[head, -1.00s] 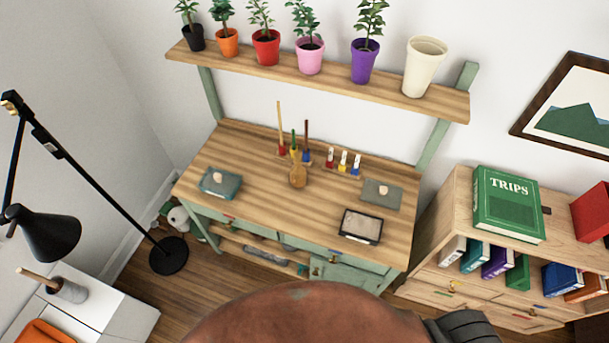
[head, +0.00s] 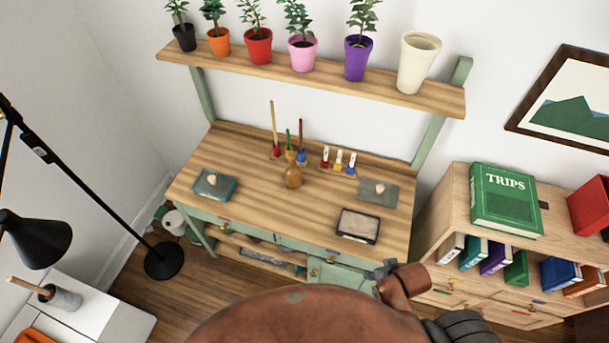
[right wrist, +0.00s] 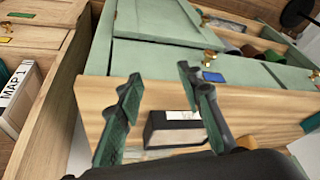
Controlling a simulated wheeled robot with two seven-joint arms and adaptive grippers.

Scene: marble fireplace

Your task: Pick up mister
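The mister looks to be the small amber-brown bottle (head: 293,177) standing upright near the middle of the wooden desk (head: 250,160) in the head view. I do not see it in the right wrist view. My right gripper (right wrist: 160,76) is open, with its two dark fingers spread and nothing between them, by the desk's edge and green drawer fronts. In the head view, part of my right arm and gripper shows at the desk's front right, well to the right of and nearer than the bottle; its fingertips are not clear there. My left gripper is not in view.
A dark-framed tray (head: 358,226) lies on the desk's front right. Paint brushes in small pots (head: 302,157) stand just behind the bottle. Potted plants and a cream pot (head: 417,62) fill the shelf above. A bookcase (head: 460,215) stands close at right.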

